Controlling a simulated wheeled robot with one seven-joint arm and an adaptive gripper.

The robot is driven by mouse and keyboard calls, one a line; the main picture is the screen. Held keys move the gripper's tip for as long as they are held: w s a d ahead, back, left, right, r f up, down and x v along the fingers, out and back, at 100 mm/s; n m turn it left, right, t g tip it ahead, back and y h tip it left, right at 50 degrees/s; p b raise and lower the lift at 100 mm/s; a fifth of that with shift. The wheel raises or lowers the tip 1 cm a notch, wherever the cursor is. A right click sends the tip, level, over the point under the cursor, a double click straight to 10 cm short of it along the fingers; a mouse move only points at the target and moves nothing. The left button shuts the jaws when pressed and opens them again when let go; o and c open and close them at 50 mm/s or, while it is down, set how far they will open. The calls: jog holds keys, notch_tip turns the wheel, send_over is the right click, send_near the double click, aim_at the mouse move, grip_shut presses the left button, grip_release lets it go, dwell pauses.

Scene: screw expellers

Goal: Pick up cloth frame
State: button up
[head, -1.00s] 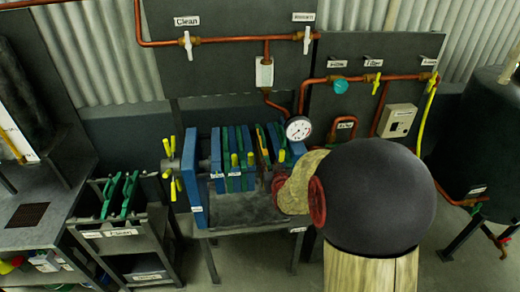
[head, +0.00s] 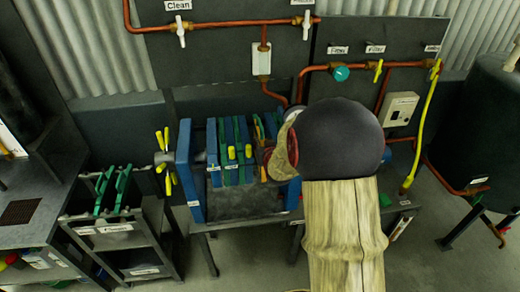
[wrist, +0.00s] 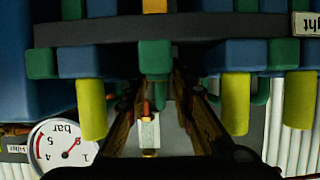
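The filter press (head: 188,165) stands on a bench in the head view, with blue and green plates and frames side by side. Some have yellow handles (head: 232,153). I cannot tell for sure which one is the cloth frame. In the wrist view, a green lug (wrist: 155,58) sticks out below a dark bar (wrist: 200,28), between yellow handles (wrist: 235,103). My gripper (wrist: 158,88) is open there, with one finger on each side of the green lug; contact is not clear. In the head view my arm hides the gripper and the press's right end.
A rack labelled Clean (head: 115,228) holds green-handled frames (head: 123,187) at the left. Copper pipes (head: 215,25) with valves run above the press. A pressure gauge (wrist: 65,145) is close by in the wrist view. A yellow hose (head: 424,130) hangs at the right.

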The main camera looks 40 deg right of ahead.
aim_at(262, 140)
jog(key=x, duration=0.4)
jog(key=shift+f+b, duration=0.15)
jog(key=shift+b, duration=0.25)
jog(key=shift+c, duration=0.7)
jog(key=c, duration=0.4)
grip_shut()
